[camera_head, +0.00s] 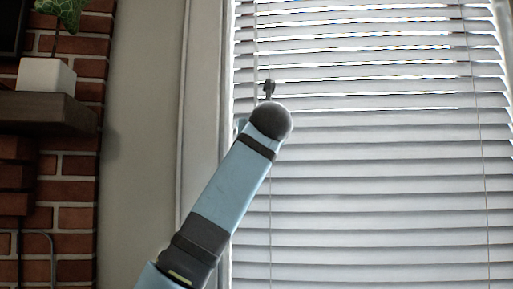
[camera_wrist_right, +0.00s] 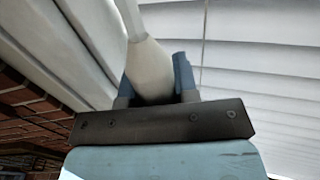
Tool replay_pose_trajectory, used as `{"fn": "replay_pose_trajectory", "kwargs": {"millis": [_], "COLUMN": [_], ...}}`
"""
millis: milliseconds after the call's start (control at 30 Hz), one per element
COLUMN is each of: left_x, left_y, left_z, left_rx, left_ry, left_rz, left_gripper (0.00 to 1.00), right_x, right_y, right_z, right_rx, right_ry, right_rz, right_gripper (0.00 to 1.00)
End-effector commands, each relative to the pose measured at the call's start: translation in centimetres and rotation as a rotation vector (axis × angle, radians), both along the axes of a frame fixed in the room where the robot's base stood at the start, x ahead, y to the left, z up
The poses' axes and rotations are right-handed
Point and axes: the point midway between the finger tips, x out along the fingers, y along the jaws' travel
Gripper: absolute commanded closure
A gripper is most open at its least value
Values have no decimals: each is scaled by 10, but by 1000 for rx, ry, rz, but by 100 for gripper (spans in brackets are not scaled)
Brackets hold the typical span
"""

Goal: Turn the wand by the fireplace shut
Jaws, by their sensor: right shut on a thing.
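The white wand (camera_wrist_right: 150,68) stands between the two blue fingers of my right gripper (camera_wrist_right: 154,78) in the right wrist view. The gripper is shut on its thicker lower part. In the head view my right arm reaches up to the left edge of the blind, and its rounded dark end hides most of the gripper and the grip. The blind (camera_head: 375,175) has pale slats. Thin bright gaps show between the upper slats, while the lower slats look closer together. It also fills the right of the wrist view (camera_wrist_right: 265,70). My left gripper is not in view.
A white window frame (camera_head: 203,95) runs beside the blind. A brick fireplace wall (camera_head: 75,190) with a dark mantel (camera_head: 45,111) stands at the left. A white plant pot (camera_head: 46,77) sits on the mantel. Thin cords hang down the blind.

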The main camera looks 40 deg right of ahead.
Motion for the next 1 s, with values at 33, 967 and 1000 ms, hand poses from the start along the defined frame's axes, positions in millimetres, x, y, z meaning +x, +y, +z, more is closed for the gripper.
{"fn": "replay_pose_trajectory", "kwargs": {"millis": [33, 967, 1000], "left_x": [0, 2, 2], "left_y": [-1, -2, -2], "left_z": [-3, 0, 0], "left_rx": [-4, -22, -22], "left_ry": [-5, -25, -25], "left_rz": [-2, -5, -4], "left_gripper": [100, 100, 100], "right_x": [-1, 2, 2], "right_y": [0, 3, 3], "right_z": [-3, -1, 0], "right_rx": [1, 1, 1], "right_ry": [-2, 3, 3], "right_rz": [28, 174, 173], "right_gripper": [96, 59, 49]}}
